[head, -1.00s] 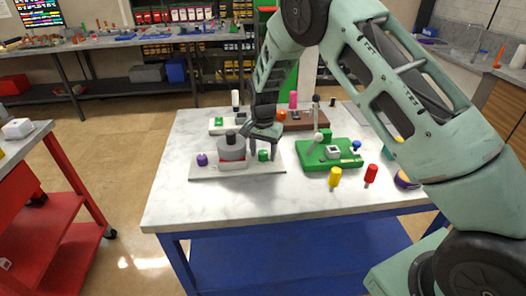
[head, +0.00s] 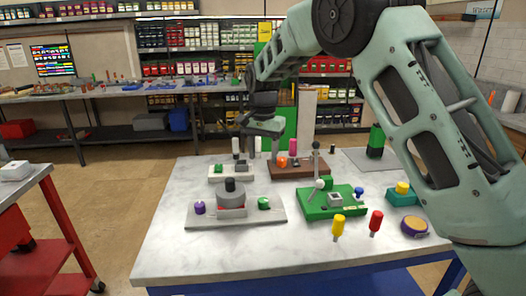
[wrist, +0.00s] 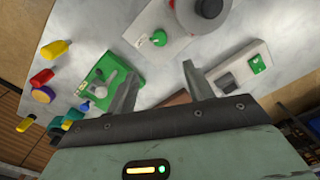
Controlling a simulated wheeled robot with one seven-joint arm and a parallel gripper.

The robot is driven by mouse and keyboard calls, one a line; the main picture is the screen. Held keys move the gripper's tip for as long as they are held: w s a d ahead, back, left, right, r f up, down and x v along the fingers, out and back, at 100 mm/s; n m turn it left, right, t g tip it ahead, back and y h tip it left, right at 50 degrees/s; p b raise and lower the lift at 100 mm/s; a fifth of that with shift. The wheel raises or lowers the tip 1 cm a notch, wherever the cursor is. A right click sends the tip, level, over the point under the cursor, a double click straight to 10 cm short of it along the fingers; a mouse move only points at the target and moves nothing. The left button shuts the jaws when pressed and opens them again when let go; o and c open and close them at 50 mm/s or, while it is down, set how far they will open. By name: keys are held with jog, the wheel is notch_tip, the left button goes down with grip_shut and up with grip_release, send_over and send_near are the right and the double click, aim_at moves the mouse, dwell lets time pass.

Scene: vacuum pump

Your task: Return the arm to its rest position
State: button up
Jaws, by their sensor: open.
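My gripper (head: 258,147) is raised above the back part of the marble-topped table (head: 165,250) in the head view. Its two fingers are spread apart and point down, with nothing between them. In the wrist view my gripper (wrist: 196,80) also shows open and empty over the tabletop. The grey vacuum pump piece (head: 231,198), round with a black knob on top, stands on a light plate (head: 260,217) with a purple knob and a green knob beside it. My gripper is above and behind it, apart from it.
A green board (head: 318,207) with levers is at the table's middle right. A yellow peg (head: 338,225), a red peg (head: 375,221) and a purple-yellow disc (head: 414,225) are near it. A brown block (head: 310,171) and a white block (head: 222,173) are behind. A red cart (head: 62,220) stands left.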

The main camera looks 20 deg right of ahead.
jog(key=shift+r, duration=0.6)
jog(key=s+a+n+y, duration=0.1)
jog(key=s+a+n, duration=0.5)
jog(key=s, duration=0.5)
jog(key=s+a+n, duration=0.3)
jog(key=s+a, duration=0.5)
jog(key=s, duration=0.3)
jog(key=s+f+n, duration=0.3)
jog(key=s+n, duration=0.5)
jog(key=s, duration=0.9)
jog(key=shift+s+d, duration=0.3)
jog(key=shift+s, duration=0.1)
jog(key=shift+r, duration=0.1)
